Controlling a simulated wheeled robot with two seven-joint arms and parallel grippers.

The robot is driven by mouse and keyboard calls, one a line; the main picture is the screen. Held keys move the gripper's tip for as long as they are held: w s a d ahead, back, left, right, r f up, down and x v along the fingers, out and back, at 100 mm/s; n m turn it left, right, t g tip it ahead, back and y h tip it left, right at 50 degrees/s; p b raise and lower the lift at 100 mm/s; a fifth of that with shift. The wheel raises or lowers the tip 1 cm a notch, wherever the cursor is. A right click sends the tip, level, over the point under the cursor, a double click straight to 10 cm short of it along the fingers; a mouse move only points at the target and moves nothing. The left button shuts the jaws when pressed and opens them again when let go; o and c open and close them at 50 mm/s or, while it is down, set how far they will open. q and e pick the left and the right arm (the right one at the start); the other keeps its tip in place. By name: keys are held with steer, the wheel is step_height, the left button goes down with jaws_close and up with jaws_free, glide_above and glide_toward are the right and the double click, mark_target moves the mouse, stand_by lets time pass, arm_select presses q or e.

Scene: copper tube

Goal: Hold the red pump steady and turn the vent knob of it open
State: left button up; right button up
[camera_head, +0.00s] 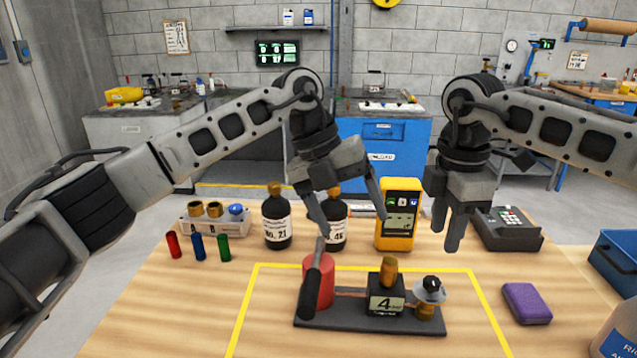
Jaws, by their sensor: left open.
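The red pump (326,277) is an upright red cylinder on a dark base plate (340,323), with a dark handle (313,290) slanting across its front. On the same plate stand a black block marked 4 (387,302) with an orange-brown top and, at the right end, a round grey-and-black knob (431,289) on a brass fitting. Which part is the vent knob is not labelled legibly. My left gripper (351,226) is open and empty, above and behind the pump. My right gripper (449,240) hangs above and behind the round knob; its fingers look close together, seen at an angle.
Yellow tape (247,303) frames the pump plate. Behind stand dark bottles (277,222), a yellow meter (399,232) and a grey device (507,229). Red, blue and green tubes (197,247) are at left. A purple block (526,303) and blue bin (616,265) are at right.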

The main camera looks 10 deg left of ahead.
arm_select(q)
steer(key=a+r+y, duration=0.4)
steer(key=a+y, duration=0.1)
steer(key=shift+t, duration=0.4)
steer(key=f, duration=1.6)
steer(key=shift+w+d, duration=0.15)
steer(key=shift+w, duration=0.05)
